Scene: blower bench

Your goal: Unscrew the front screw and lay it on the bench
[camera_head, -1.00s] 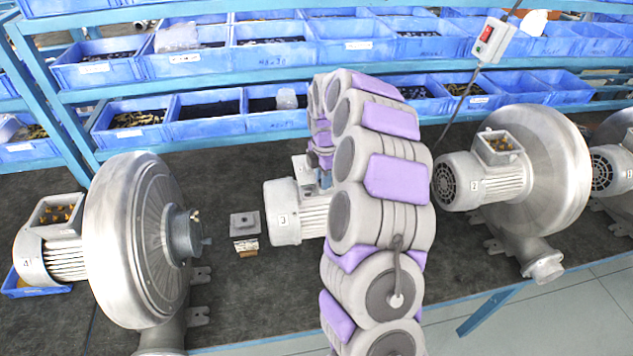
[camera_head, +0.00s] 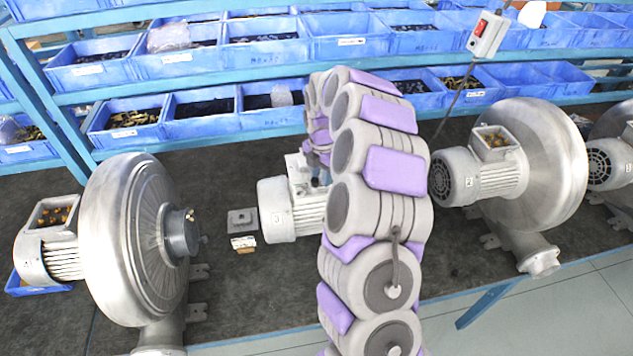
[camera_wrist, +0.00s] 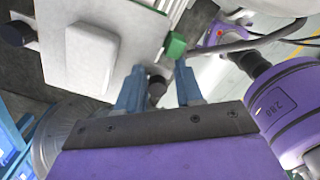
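Blower motor number 3 (camera_head: 277,218) stands on the bench, partly hidden behind my arm. In the wrist view its pale terminal box (camera_wrist: 125,25) has a raised rectangular block (camera_wrist: 92,58) on its face. A dark screw (camera_wrist: 157,86) shows at the box's lower edge. A second dark screw (camera_wrist: 17,33) sits at its left edge. My gripper (camera_wrist: 158,92) is open, with one blue finger on each side of the first screw. There are visible gaps between fingers and screw. In the head view the gripper (camera_head: 318,178) is small and mostly hidden by my arm.
The dark bench mat (camera_head: 265,290) is clear in front of motor 3. A small grey block (camera_head: 242,222) lies left of it. Large blowers stand left (camera_head: 130,250) and right (camera_head: 545,165). A switch box (camera_head: 489,35) hangs at the upper right. Blue bins line the shelves behind.

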